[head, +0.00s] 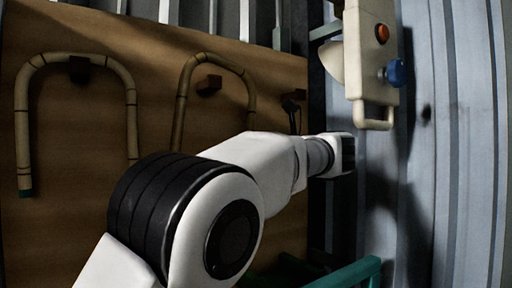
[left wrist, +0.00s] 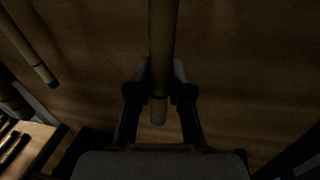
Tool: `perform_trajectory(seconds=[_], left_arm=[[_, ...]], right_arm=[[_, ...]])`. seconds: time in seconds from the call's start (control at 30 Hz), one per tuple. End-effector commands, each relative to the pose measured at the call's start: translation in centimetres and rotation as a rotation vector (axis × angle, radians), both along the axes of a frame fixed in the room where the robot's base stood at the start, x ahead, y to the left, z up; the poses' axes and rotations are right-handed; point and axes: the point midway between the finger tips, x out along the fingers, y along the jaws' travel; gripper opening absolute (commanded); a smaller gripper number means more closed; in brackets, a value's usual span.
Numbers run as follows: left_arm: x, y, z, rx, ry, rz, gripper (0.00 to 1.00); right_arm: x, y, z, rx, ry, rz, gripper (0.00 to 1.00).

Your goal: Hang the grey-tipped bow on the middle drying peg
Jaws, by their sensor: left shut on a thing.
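A gap shows between arch and peg, and I cannot tell whether the peg reaches through the bow. Its lower legs are hidden behind my left arm. In the left wrist view my left gripper (left wrist: 159,94) is shut on one leg of the bow (left wrist: 163,40), close above its greyish tip (left wrist: 158,120). In the head view that gripper is hidden behind the arm. My right gripper is not in view.
Another bow (head: 132,105) with a teal tip hangs on the left peg (head: 79,69). A dark right peg (head: 292,98) looks empty. A cream device (head: 370,60) with a red button and blue knob hangs at right. A green frame (head: 350,274) stands low at right.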

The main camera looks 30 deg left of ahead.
Motion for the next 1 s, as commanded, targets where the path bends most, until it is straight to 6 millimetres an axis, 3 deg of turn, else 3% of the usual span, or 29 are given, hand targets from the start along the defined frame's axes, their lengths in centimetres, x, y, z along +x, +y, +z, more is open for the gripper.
perform_trajectory(seconds=[0.6,0.7,1.0], left_arm=[[2.0,4.8,-0.2,-0.001,0.000,0.000,0.00],[2.2,5.4,-1.1,0.000,-0.001,0.000,0.00],[2.4,6.0,-1.4,0.000,-0.001,0.000,0.00]], right_arm=[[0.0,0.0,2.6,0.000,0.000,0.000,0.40],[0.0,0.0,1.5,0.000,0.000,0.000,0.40],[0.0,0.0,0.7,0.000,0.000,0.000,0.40]])
